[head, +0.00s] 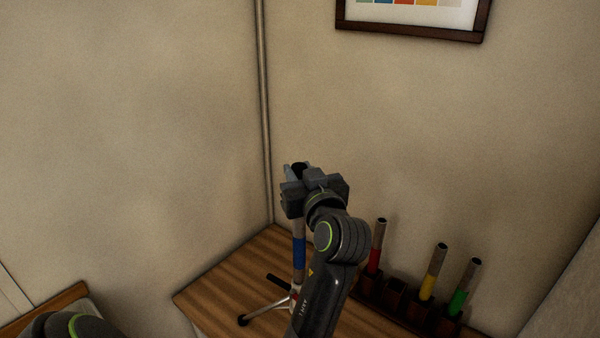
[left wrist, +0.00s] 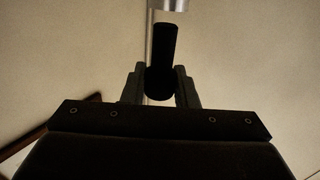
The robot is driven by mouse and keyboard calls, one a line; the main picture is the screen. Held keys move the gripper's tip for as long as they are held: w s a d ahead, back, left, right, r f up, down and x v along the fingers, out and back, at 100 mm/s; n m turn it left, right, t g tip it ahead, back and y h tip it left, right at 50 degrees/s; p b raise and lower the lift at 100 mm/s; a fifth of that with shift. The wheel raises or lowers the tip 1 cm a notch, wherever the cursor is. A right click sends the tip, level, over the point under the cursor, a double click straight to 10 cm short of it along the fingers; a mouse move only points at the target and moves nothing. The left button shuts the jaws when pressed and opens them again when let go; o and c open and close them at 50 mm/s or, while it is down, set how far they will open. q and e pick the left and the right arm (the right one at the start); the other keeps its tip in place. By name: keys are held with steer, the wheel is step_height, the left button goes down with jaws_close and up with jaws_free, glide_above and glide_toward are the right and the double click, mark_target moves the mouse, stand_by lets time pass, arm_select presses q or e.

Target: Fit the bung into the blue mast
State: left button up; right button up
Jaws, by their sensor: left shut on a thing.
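My left gripper (head: 300,172) is shut on the black bung (left wrist: 162,60). The bung is a dark cylinder between the two fingers, and its far end sticks out past them in the left wrist view. The blue mast (head: 300,252) stands upright on tripod legs on the wooden table, with a blue band around it. Its upper part is hidden behind my gripper in the head view. A pale metal tube shows at the top edge of the left wrist view, apart from the bung in the picture. The pictures do not settle how the bung lines up with the mast's opening.
A dark rack (head: 366,288) stands to the right on the table (head: 215,295). It holds tubes with red (head: 376,247), yellow (head: 434,272) and green (head: 465,287) bands. Walls meet in a corner close behind the mast. A framed picture (head: 413,35) hangs above.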

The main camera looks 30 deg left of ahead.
arm_select(q)
steer(key=shift+f+b, duration=2.1)
steer(key=shift+f, duration=0.5)
steer(key=o, duration=1.1)
steer(key=shift+c, duration=0.2)
